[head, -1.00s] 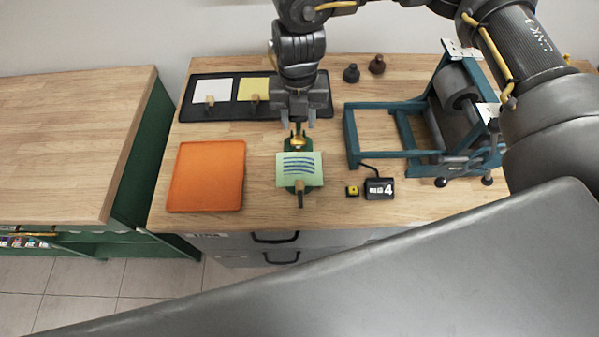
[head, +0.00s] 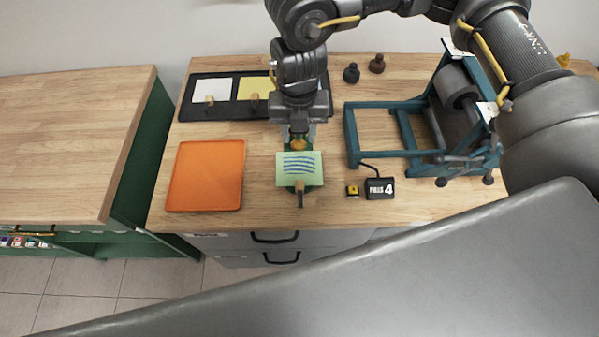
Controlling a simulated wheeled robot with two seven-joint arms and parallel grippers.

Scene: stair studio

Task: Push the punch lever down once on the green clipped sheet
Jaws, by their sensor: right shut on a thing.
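The gripper hides the far part of the lever and punch. My left gripper is out of view.
An orange tray (head: 206,207) lies left of the punch. A black board (head: 188,112) with white and yellow clipped sheets is behind. A teal roller frame (head: 352,135) stands right. A small counter (head: 380,189) reading "PULLS 4" and a yellow block (head: 352,191) sit near the front.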

